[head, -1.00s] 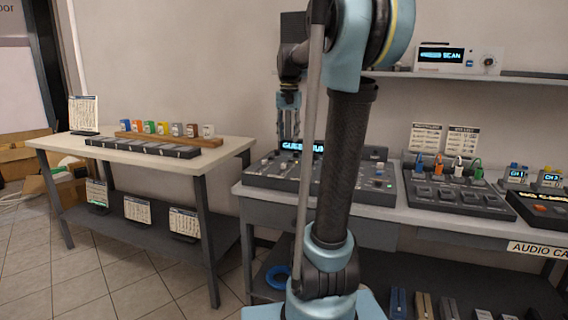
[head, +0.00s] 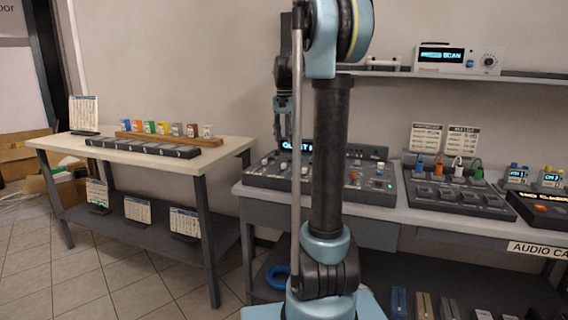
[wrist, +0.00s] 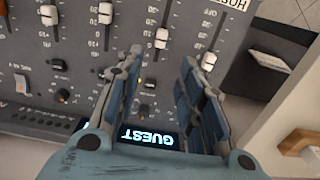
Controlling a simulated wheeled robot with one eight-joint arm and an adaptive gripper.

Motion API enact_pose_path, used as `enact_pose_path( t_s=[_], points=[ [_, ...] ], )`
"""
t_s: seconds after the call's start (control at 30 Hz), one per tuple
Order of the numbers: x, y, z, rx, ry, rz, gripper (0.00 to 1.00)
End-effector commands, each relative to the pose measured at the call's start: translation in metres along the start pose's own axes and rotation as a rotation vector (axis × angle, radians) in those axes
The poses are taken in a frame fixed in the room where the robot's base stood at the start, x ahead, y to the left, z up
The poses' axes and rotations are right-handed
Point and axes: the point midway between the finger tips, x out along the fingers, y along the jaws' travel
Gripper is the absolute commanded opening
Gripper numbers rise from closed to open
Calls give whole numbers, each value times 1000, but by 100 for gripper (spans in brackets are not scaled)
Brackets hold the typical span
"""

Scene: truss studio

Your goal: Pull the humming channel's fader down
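The grey mixing console (head: 335,192) stands on the bench behind my arm; its panel (wrist: 75,75) fills much of the wrist view. Several white fader caps sit in slots there, including one at top left (wrist: 48,15), one beside it (wrist: 105,12), one ahead of my fingertips (wrist: 161,38) and one by the right finger (wrist: 208,61). A lit display reads GUEST (wrist: 148,137), upside down, between my finger bases. My gripper (wrist: 160,65) is open and empty, pointing down over the console's left part; it also shows in the head view (head: 281,132). I cannot tell which channel hums.
A pale side table (head: 215,153) with small coloured blocks stands to the left. A patch box with plugs (head: 455,190) is right of the console. A shelf (head: 400,75) with a SCAN unit (head: 455,58) runs above. The console's right part is partly behind my arm.

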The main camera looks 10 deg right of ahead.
Motion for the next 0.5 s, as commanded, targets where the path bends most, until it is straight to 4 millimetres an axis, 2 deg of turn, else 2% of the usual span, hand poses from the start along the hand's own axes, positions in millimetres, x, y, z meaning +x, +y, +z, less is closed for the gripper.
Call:
enact_pose_path(
  t_s=[0.3, 0.5],
  points=[
    [57, 0, 0, 0, 0, 0, 35],
    [88, 0, 0, 0, 0, 0, 35]
  ],
)
